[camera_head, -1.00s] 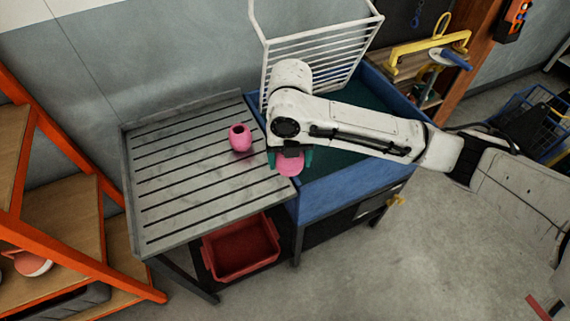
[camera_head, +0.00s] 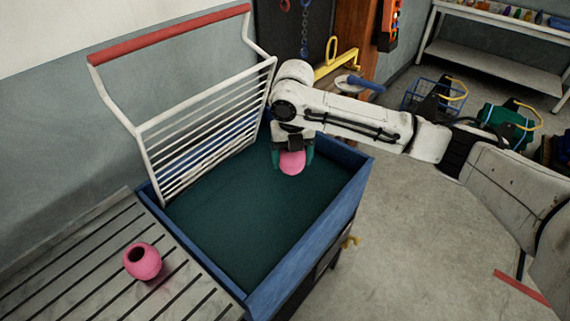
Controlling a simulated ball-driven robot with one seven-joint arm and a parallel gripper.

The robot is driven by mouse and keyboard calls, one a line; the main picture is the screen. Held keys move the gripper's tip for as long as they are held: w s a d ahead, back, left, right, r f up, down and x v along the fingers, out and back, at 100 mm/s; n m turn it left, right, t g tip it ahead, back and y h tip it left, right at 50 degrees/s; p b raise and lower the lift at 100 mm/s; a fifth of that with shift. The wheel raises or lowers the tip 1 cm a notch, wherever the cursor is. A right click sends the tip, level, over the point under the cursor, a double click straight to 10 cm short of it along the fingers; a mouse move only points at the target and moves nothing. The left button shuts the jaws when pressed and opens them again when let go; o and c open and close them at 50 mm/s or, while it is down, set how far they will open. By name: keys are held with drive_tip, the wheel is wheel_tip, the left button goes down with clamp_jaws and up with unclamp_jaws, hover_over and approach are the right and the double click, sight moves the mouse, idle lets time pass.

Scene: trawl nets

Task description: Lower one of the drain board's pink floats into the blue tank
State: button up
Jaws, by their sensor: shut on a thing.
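My gripper (camera_head: 292,160) is shut on a pink float (camera_head: 292,164), with its green fingers on either side of it. The held float hangs over the far right part of the blue tank (camera_head: 318,240), above the dark green surface inside. How high it is above that surface is hard to tell. A second pink float (camera_head: 142,262), with a dark hole in its top, stands on the slatted grey drain board (camera_head: 95,275) at the lower left.
A white wire rack (camera_head: 205,140) with a red top bar (camera_head: 170,33) rises at the tank's back left. Behind my arm are a yellow handle (camera_head: 338,58) and a blue basket (camera_head: 432,98).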

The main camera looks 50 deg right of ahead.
wheel_tip(320, 180, down, 20)
drive_tip(key=b, duration=1.6)
drive_tip(key=shift+d+f+b, duration=0.15)
drive_tip(key=shift+f+b, duration=0.05)
drive_tip(key=shift+b, duration=0.2)
drive_tip(key=o, duration=1)
drive_tip(key=shift+o, duration=0.2)
